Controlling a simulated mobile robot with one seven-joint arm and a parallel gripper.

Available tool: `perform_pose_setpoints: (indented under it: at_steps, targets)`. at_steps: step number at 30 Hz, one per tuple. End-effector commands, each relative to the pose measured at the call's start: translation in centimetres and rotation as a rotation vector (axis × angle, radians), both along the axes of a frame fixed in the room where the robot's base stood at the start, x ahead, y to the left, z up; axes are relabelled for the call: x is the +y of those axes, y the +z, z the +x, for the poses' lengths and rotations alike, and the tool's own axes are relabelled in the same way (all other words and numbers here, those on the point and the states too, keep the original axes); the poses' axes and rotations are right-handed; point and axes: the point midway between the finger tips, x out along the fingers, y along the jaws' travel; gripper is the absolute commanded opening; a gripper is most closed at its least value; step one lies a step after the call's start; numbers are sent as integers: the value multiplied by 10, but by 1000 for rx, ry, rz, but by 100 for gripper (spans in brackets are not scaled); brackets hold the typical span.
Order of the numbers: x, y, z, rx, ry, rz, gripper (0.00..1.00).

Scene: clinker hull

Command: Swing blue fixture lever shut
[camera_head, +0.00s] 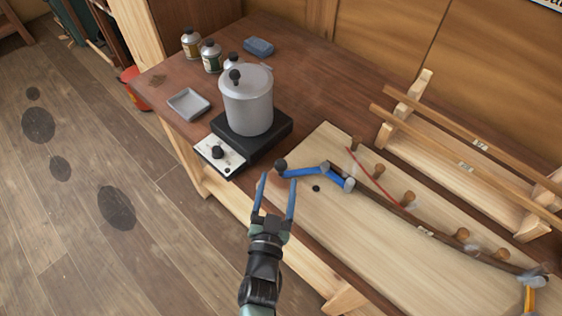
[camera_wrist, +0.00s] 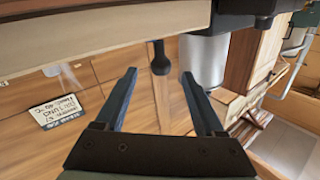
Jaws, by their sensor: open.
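The blue fixture lever (camera_head: 304,171) lies over the left end of the pale bench board, with a black ball knob (camera_head: 281,165) at its left end and a grey joint at its right end. My gripper (camera_head: 278,179) is open and empty, its two blue fingers pointing at the knob. In the wrist view the knob (camera_wrist: 160,66) appears in the gap between the fingertips (camera_wrist: 159,74). Whether a finger touches it I cannot tell. A dark curved strip (camera_head: 425,231) runs right from the lever's joint along several wooden pegs.
A grey pot (camera_head: 249,105) stands on a black hotplate (camera_head: 273,139) just behind and left of the lever. A yellow lever (camera_head: 529,296) is at the board's right end. A wooden rack (camera_head: 460,160) stands behind. The front of the board (camera_head: 375,255) is clear.

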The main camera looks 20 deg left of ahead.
Motion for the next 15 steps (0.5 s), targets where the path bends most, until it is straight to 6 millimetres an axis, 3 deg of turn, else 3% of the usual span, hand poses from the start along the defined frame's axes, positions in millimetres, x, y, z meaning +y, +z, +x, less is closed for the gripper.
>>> perform_pose_setpoints:
  at_steps: [7,15]
  targets:
    - [11,0,40,-2,1,1,71]
    - [15,0,57,-1,1,1,71]
